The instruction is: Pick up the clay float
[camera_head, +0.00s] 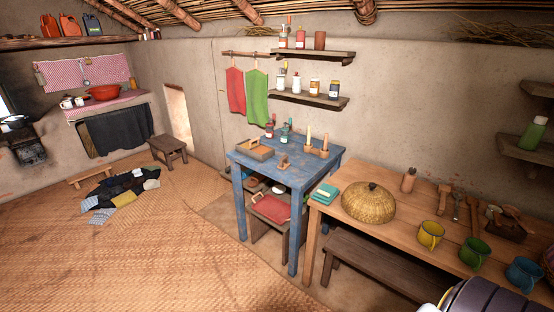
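A small brown wooden-looking piece with a raised grip (283,162) lies on the blue table (322,166), near the middle of its top. It may be the clay float, but it is too small to be sure. Neither of my grippers shows. A grey and dark rounded part at the bottom right corner is probably my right arm. Nothing visible touches the small brown piece.
A shallow tray (255,150), bottles (270,128) and candles (308,136) share the blue table. A wooden table with a woven basket (370,203) and mugs (430,235) adjoins it. A dark bench (375,268) stands below. The matted floor at left is mostly clear, apart from cloths (125,190).

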